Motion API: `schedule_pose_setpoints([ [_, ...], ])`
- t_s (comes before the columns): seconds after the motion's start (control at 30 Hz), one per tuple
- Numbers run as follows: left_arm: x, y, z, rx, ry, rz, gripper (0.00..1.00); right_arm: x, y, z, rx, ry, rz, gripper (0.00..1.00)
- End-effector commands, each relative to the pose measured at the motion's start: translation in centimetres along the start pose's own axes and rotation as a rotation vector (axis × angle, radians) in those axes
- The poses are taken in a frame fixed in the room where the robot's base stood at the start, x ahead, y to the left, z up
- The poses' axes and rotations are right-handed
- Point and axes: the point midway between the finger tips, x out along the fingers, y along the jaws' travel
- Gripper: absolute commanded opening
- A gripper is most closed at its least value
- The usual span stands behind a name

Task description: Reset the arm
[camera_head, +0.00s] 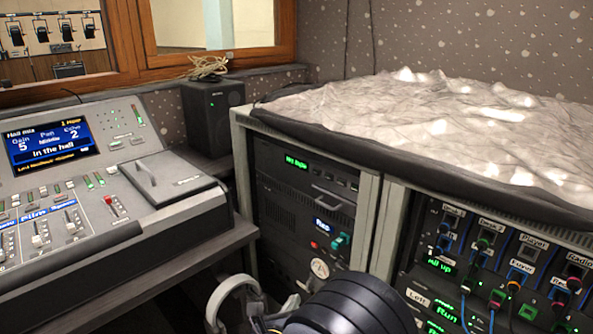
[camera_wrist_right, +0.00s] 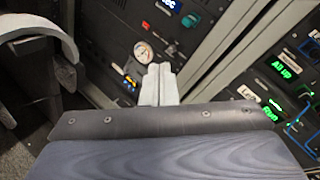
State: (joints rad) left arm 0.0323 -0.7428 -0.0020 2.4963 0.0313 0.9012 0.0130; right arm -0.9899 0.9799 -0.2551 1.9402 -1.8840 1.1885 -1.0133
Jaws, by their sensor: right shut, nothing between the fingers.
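My right arm (camera_head: 350,305) comes in at the bottom of the head view as a dark rounded wrist. The light grey fingers of my right gripper (camera_head: 291,304) show just left of it, in front of the rack. In the right wrist view the two fingers (camera_wrist_right: 159,72) lie together, shut with nothing between them. They point toward the rack front near a round white dial (camera_wrist_right: 143,49); the gap to it is hard to judge. My left gripper is not in view.
A mixing desk (camera_head: 190,215) with faders and a screen stands at left. Racks (camera_head: 375,220) with cables and green displays fill the right, under a grey crumpled cover (camera_head: 450,110). A pale curved piece (camera_head: 232,290) lies left of the gripper. A black speaker (camera_head: 212,115) stands behind.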

Motion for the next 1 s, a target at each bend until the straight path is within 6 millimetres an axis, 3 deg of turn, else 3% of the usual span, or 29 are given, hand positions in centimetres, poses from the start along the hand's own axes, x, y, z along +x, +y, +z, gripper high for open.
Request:
schedule_pose_setpoints([
  [0.17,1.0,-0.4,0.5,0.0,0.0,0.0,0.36,1.4,-6.5,-3.1,0.296,0.207,-0.127,0.0],
  [0.27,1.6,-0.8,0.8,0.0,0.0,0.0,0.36,1.4,-11.2,-6.0,0.542,0.364,-0.237,0.0],
  [0.4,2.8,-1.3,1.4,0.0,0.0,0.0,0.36,-0.8,-17.8,-11.8,1.012,0.619,-0.457,0.0],
  [0.5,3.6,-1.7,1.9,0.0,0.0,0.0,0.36,-3.7,-20.8,-15.4,1.366,0.778,-0.63,0.0],
  [0.7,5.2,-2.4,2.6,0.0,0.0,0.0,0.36,-10.5,-23.1,-19.9,2.071,1.015,-0.979,0.0],
  [0.93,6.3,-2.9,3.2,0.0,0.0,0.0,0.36,-15.2,-22.7,-20.6,2.635,1.143,-1.242,0.0],
  [0.97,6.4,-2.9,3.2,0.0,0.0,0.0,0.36,-15.6,-22.7,-20.6,-2.612,-1.121,1.228,0.0],
  [1.0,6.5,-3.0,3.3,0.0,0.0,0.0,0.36,-16.0,-22.5,-20.5,-2.557,-1.082,1.199,0.0],
])
